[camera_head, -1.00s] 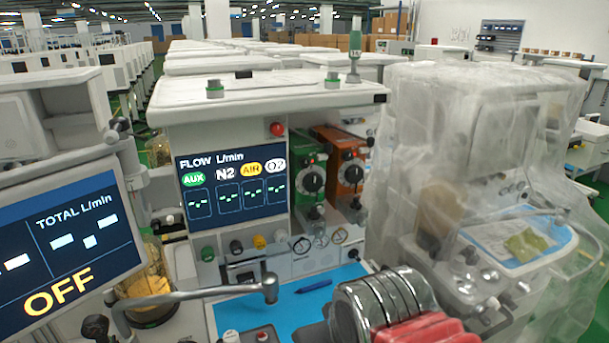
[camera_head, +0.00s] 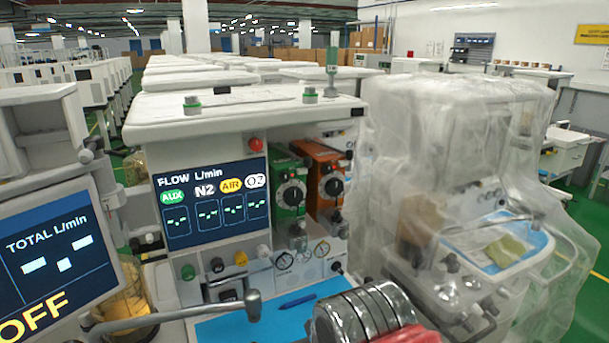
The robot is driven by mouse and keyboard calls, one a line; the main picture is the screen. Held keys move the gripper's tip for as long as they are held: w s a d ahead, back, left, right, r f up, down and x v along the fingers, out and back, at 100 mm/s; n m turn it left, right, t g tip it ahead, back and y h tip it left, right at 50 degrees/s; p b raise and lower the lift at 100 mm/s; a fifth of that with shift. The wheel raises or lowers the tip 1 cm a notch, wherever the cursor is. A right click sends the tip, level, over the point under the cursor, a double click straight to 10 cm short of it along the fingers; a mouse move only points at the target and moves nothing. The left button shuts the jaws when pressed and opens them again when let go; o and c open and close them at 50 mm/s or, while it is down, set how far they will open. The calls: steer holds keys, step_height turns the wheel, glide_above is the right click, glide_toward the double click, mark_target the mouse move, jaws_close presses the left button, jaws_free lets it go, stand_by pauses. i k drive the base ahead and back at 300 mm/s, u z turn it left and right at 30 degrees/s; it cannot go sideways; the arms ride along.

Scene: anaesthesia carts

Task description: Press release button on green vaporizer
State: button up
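The green vaporizer (camera_head: 290,170) stands upright on the middle cart, just right of the flow screen. It has a round black dial with a light centre (camera_head: 292,195) on its front and a grey fitting (camera_head: 297,235) below. Its release button is too small to make out. An orange vaporizer (camera_head: 325,170) of the same shape stands close on its right. My gripper is not in view.
The flow screen (camera_head: 210,203) is left of the vaporizers. A plastic-wrapped machine (camera_head: 455,150) fills the right.

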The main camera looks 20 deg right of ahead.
mark_target(299, 170)
steer(key=z, duration=0.05)
steer(key=k, duration=0.5)
steer(key=u, duration=1.05)
steer(key=k, duration=0.3)
steer(key=u, duration=0.15)
steer(key=i, duration=0.5)
